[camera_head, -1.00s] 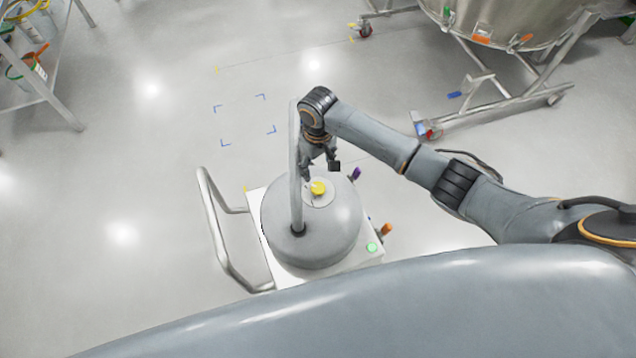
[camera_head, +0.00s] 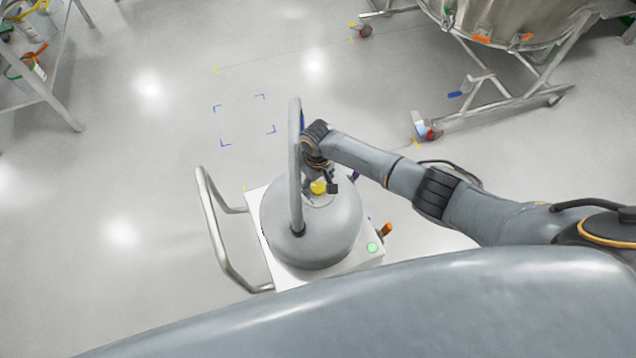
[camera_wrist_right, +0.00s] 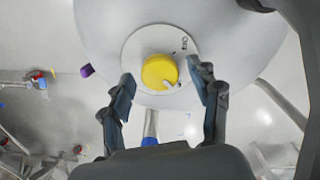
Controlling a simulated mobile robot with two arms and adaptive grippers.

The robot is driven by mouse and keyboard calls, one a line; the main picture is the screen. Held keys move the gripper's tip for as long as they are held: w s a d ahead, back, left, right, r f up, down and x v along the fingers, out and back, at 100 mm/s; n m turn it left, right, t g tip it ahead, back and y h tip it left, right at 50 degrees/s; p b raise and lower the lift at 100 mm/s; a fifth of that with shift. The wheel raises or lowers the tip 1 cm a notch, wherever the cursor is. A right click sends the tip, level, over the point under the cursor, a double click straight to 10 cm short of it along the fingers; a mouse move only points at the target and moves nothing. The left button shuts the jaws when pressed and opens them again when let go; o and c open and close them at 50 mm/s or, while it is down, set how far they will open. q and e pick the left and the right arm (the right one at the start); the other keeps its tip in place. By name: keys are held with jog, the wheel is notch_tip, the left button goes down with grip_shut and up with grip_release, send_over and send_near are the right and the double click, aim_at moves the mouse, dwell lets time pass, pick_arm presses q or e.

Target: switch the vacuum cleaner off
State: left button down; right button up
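The vacuum cleaner (camera_head: 330,230) is a grey round drum on a white wheeled base, with an upright grey pipe and a green lit button (camera_head: 372,247) on the base. A yellow rotary knob (camera_head: 318,187) sits on a pale round plate on its top; the knob also shows in the right wrist view (camera_wrist_right: 159,71). My right gripper (camera_head: 322,188) is low over the knob. In the wrist view its fingers (camera_wrist_right: 163,85) are apart on both sides of the knob, with visible gaps. The plate's lettering is too small to read surely. My left gripper is out of view.
A bent metal push handle (camera_head: 215,235) stands left of the base. The pipe (camera_head: 296,165) rises close beside my right gripper. A steel vessel on a wheeled frame (camera_head: 490,100) stands at upper right, a shelf rack (camera_head: 45,90) at upper left. The floor between is clear.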

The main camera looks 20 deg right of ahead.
jog(key=c, duration=0.9)
jog(key=n, duration=0.8)
jog(key=shift+n, duration=0.3)
jog(key=n, duration=0.4)
jog(key=shift+f+b, duration=0.1)
jog(key=shift+b, duration=0.25)
jog(key=n, duration=0.5)
jog(key=shift+d+b, duration=0.1)
jog(key=shift+b, duration=0.25)
